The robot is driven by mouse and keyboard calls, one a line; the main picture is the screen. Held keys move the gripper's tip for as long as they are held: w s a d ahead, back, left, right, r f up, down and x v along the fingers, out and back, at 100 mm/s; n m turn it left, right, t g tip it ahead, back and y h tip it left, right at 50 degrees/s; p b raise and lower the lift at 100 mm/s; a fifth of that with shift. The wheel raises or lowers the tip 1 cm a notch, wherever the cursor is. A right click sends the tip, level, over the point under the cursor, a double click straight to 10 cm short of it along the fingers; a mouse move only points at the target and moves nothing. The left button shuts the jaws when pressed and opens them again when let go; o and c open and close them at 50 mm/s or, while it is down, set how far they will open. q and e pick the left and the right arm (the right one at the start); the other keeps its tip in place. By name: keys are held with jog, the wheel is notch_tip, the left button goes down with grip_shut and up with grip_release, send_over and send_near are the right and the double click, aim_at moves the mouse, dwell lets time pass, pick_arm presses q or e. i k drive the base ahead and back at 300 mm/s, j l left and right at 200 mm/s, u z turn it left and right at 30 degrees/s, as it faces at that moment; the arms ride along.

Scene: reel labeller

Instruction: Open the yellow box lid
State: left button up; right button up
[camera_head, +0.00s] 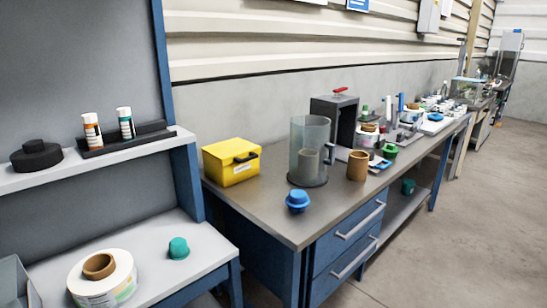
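The yellow box (231,161) sits on the left end of the long workbench, near its back edge. Its lid looks closed, and a dark handle or latch (245,157) shows on its front right side, with a white label below. Neither of my grippers shows in the head view.
A clear cylinder (310,140) with a handle stands right of the box. A blue knob-like part (297,199) lies in front. The bench top (262,195) between them is clear. A blue-framed shelf (186,150) stands close at left. Open floor (465,230) lies at right.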

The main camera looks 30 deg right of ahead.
aim_at(239, 150)
jog(key=z, duration=0.85)
jog(key=i+l, duration=0.1)
jog(key=l, duration=0.15)
